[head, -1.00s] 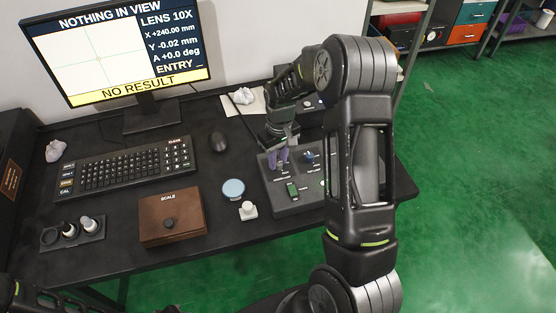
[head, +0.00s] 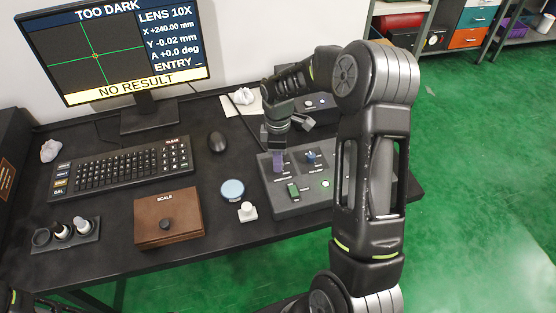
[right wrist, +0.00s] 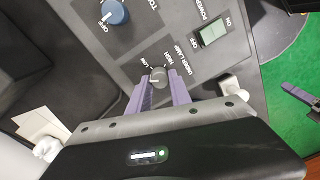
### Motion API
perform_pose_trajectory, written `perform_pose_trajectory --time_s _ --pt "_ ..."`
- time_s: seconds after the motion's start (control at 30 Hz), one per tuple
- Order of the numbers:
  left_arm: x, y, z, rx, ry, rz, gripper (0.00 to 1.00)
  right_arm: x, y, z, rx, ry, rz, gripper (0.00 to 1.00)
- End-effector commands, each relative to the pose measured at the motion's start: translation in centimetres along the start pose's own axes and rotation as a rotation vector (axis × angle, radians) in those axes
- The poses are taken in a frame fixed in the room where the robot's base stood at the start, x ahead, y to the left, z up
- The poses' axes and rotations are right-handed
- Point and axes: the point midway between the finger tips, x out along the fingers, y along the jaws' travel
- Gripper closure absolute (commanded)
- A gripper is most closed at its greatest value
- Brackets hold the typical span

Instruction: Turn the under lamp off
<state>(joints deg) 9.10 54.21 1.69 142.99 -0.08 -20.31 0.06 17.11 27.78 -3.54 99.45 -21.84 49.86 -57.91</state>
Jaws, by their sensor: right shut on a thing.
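The under lamp knob (right wrist: 158,76) is a small grey knob on the dark control box (head: 290,208), with LOW and HIGH marked around it. My right gripper (head: 279,163) reaches down to the box from above. In the right wrist view its purple fingers (right wrist: 162,88) are shut on the knob, one on each side. The knob's exact setting is hard to read. The monitor (head: 110,55) reads TOO DARK over a dark picture. My left gripper is out of view.
A blue knob (right wrist: 115,12) and a green power switch (right wrist: 213,32) are close to my right fingers. A round light-blue dish (head: 232,190), a small white piece (head: 247,211) and a brown scales box (head: 168,217) stand left of the control box. The keyboard (head: 122,168) lies further left.

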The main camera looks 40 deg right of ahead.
Motion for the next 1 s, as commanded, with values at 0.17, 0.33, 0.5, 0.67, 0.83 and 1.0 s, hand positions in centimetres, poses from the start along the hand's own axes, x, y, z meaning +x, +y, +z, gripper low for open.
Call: perform_pose_trajectory --time_s 0.17,0.33,0.5,0.67,0.83,1.0 --pt "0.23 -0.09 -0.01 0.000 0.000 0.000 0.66 0.01 0.01 0.02 -0.166 -0.006 0.001 1.00" --pt "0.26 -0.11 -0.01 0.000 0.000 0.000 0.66 -0.03 -0.06 -0.01 -0.313 -0.011 0.000 1.00" --pt "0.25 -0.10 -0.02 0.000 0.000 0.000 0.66 -0.03 -0.07 0.05 -0.429 -0.016 0.000 1.00" --pt "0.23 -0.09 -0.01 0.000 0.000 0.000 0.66 -0.04 -0.10 0.01 -0.499 -0.018 0.000 1.00" --pt "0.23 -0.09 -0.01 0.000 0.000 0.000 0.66 -0.05 -0.11 -0.01 -0.536 -0.019 0.001 1.00" --pt "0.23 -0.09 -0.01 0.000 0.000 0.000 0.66 -0.04 -0.11 -0.02 -0.545 -0.020 0.001 1.00"
